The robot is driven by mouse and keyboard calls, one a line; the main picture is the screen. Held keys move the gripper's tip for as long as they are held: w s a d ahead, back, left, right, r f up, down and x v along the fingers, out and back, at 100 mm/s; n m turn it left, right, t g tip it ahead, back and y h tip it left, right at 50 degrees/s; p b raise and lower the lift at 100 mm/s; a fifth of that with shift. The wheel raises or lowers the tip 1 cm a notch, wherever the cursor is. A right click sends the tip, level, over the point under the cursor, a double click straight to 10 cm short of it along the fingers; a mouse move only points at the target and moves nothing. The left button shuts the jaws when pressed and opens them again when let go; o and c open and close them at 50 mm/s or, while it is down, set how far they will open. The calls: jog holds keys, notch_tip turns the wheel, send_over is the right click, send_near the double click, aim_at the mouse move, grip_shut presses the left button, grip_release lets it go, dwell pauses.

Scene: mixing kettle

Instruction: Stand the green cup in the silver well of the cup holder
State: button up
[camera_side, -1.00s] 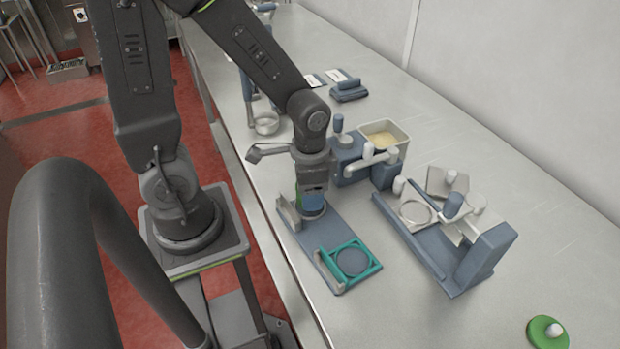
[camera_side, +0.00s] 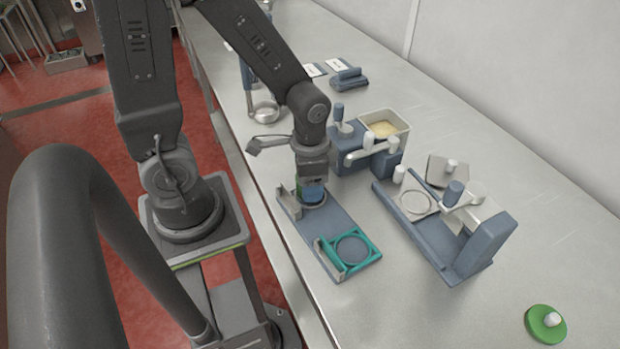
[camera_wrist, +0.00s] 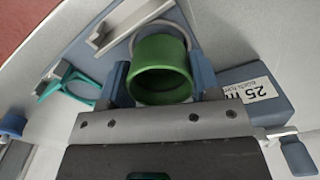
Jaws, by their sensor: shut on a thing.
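My gripper (camera_side: 312,190) is shut on the green cup (camera_wrist: 160,72), with one blue finger on each side of it. The cup is upright with its open mouth towards the wrist camera. In the side view only a sliver of green shows beside the fingers. The cup is at the silver-well end of the blue cup holder (camera_side: 327,222). In the wrist view the silver well's ring (camera_wrist: 166,23) shows behind the cup's upper edge. The cup's bottom is hidden, so I cannot tell whether it touches the holder. The teal well (camera_side: 352,250) at the near end is empty.
A blue stand with white taps and a tub (camera_side: 386,127) is close behind the holder. A blue rig with a metal ring (camera_side: 418,202) stands to the right. A green lid (camera_side: 545,323) lies at the front right. The counter's edge is close on the left.

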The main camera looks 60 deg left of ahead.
jog(key=shift+f, duration=0.65)
dwell(0.8)
jog(key=o, duration=1.2)
jog(key=shift+r, duration=3.55)
